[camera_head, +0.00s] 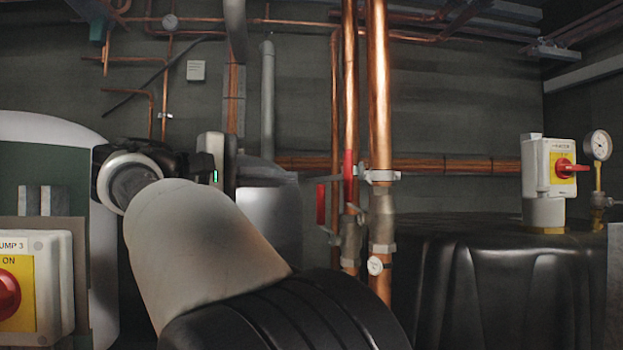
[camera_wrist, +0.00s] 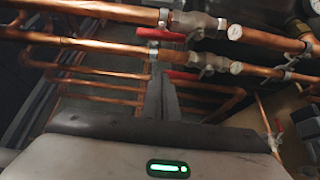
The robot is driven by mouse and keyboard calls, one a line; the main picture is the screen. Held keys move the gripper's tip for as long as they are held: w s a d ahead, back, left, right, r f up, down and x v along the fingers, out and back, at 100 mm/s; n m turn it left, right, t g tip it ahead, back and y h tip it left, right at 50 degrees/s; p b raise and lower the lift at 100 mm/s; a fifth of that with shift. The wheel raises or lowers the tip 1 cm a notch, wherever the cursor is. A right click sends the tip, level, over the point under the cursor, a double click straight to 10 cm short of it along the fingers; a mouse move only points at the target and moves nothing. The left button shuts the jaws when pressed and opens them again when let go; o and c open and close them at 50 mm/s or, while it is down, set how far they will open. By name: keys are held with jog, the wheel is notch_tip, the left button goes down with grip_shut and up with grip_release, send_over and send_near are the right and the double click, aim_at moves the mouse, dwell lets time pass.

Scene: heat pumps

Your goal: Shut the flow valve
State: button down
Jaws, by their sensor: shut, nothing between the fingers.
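Two upright copper pipes carry valves with red levers. One red lever (camera_head: 348,178) is by the nearer pipe's valve body (camera_head: 382,218); the other red lever (camera_head: 320,204) is lower and to the left. Both levers stand upright, along their pipes. In the wrist view the levers show as one upper red lever (camera_wrist: 160,34) and one lower red lever (camera_wrist: 182,75). I cannot tell which valve is the flow valve. My gripper (camera_head: 232,160) is left of the levers in the head view. Its dark fingers (camera_wrist: 160,95) are shut and empty, their tips appearing near the lower lever; contact cannot be told.
A horizontal copper pipe (camera_head: 440,165) runs behind the valves. A black tank (camera_head: 490,270) stands to the right, with a red-knob switch box (camera_head: 550,165) and a gauge (camera_head: 598,145) above it. A Pump 3 switch box (camera_head: 35,285) is at the left.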

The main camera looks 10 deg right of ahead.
jog(key=shift+a+r, duration=0.1)
jog(key=shift+r, duration=0.05)
jog(key=w+d, duration=0.1)
jog(key=d, duration=0.8)
jog(key=shift+d+p, duration=0.2)
jog(key=shift+p, duration=0.15)
jog(key=shift+b, duration=0.35)
